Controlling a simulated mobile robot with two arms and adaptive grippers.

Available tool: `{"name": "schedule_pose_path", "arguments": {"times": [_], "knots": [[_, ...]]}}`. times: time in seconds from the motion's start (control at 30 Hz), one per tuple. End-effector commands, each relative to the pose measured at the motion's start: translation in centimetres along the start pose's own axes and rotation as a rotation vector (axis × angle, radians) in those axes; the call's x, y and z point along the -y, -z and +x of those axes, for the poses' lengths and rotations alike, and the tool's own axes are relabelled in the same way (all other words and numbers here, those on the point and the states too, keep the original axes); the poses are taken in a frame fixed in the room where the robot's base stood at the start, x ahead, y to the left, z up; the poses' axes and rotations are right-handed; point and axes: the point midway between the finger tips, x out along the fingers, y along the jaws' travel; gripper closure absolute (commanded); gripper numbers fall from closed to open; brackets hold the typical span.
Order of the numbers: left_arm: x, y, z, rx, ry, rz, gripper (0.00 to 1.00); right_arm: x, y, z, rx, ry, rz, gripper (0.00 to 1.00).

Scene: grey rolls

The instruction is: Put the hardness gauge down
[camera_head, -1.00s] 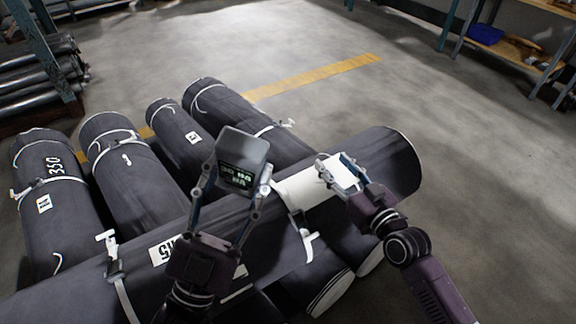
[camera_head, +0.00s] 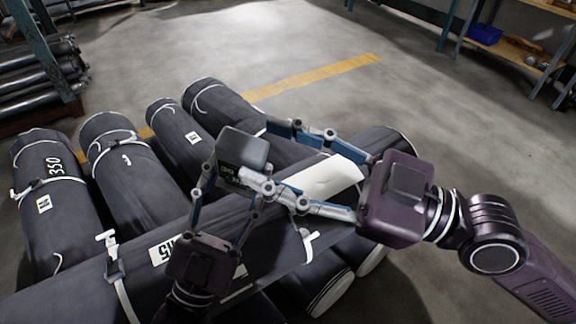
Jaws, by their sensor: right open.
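The hardness gauge (camera_head: 243,147) is a small grey box with a dark display showing pale green characters. My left gripper (camera_head: 234,178) has a finger on each side of it and holds it above the top roll (camera_head: 140,272). My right gripper (camera_head: 258,150) comes in from the right with its jaws wide open. Its fingertips reach to the gauge's right side, one behind and one in front; whether they touch it I cannot tell. The front finger hides part of the display.
A white sheet (camera_head: 322,178) lies on the top roll between my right gripper's fingers. Several strapped grey rolls (camera_head: 50,200) lie beneath. A rack of dark rolls (camera_head: 38,75) stands at the back left, a shelf (camera_head: 520,55) at the back right. The floor behind is clear.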

Motion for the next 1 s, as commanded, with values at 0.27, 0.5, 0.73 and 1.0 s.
{"name": "schedule_pose_path", "arguments": {"times": [0.27,0.5,0.73,1.0], "knots": [[0.0,0.1,0.0,-0.003,0.001,0.0,0.89,-0.1,-3.3,-1.3,0.137,0.029,-0.022,0.55],[0.0,0.1,0.0,-0.003,0.001,0.0,0.89,0.0,-3.5,0.1,0.137,0.032,-0.022,0.55],[0.0,0.1,0.0,-0.003,0.001,0.0,0.89,0.0,-3.8,2.5,0.138,0.026,-0.02,0.55],[0.0,0.1,0.0,-0.003,0.001,0.0,0.89,0.1,-4.3,6.0,0.138,0.025,-0.019,0.55]]}}
